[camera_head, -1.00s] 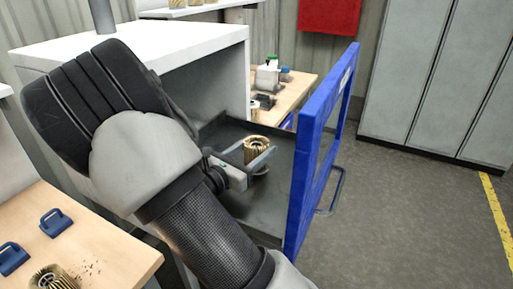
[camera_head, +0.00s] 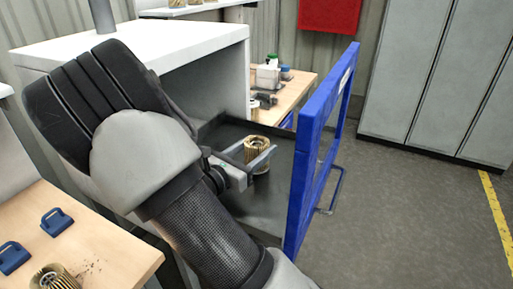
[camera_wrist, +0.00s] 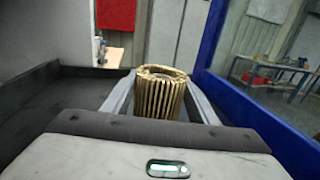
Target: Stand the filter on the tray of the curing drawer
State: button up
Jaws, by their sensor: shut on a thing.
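The filter (camera_head: 257,150) is a brass-coloured pleated cylinder with an open ring top. It is upright between the two fingers of my gripper (camera_head: 258,159), which is shut on it inside the open curing drawer. In the wrist view the filter (camera_wrist: 161,95) shows between both fingers, its lower part hidden by my gripper body. The drawer's dark grey tray (camera_head: 215,131) lies around and below it. I cannot tell whether the filter's base touches the tray. The drawer's blue front (camera_head: 303,185) stands to the right of the filter.
The white cabinet (camera_head: 225,55) rises behind and left of the drawer. A wooden bench (camera_head: 110,245) at lower left holds another filter (camera_head: 52,277) and blue handles. A far table (camera_head: 290,88) carries small items. Open tray floor shows around my gripper.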

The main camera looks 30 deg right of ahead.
jog(key=shift+f+b, duration=0.35)
jog(key=shift+f, duration=0.2)
dwell(0.4)
jog(key=shift+s+f+b, duration=0.3)
jog(key=shift+s+f, duration=0.05)
jog(key=shift+f, duration=0.45)
dwell(0.8)
jog(key=shift+w+r+p, duration=0.2)
jog(key=shift+r+p, duration=0.3)
jog(key=shift+p, duration=0.3)
dwell(0.4)
